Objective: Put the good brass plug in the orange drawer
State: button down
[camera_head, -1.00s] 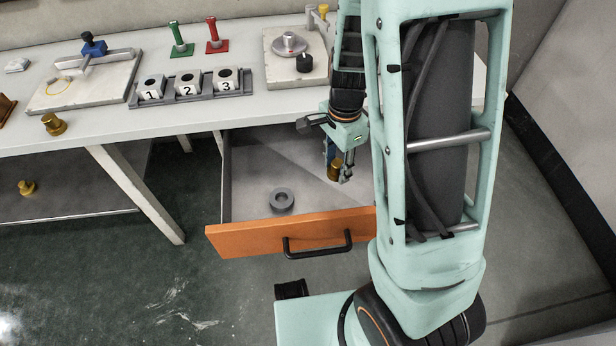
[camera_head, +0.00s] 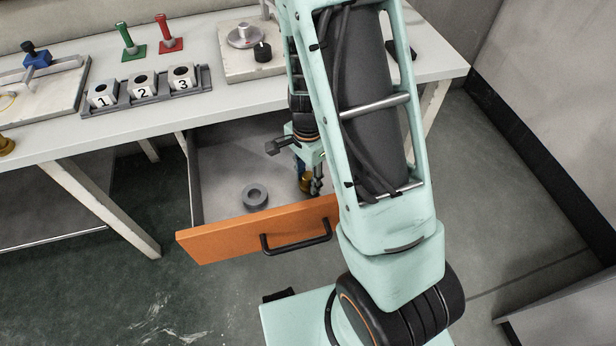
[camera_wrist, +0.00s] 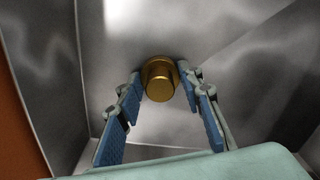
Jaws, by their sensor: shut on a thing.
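The orange drawer (camera_head: 225,240) stands open under the bench, seen in the head view. A brass plug (camera_head: 306,183) is at my gripper (camera_head: 309,188), which reaches down into the drawer's right part. In the wrist view the plug (camera_wrist: 158,84) sits between the blue-padded fingers of my gripper (camera_wrist: 160,92), which is shut on it, with the drawer's grey metal floor behind. I cannot tell whether the plug touches the floor. Another brass plug (camera_head: 6,146) is on the bench at the left picture edge, partly cut off.
A grey ring (camera_head: 255,196) lies in the drawer, left of my gripper. The drawer's left half is mostly free.

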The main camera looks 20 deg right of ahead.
aim_at(308, 176)
jog(key=shift+f, duration=0.2)
jog(key=c, duration=1.4)
grip_release()
jog(key=shift+o, duration=0.2)
jog(key=shift+r, duration=0.15)
notch_tip(308, 176, up, 12)
jog(key=p, duration=0.4)
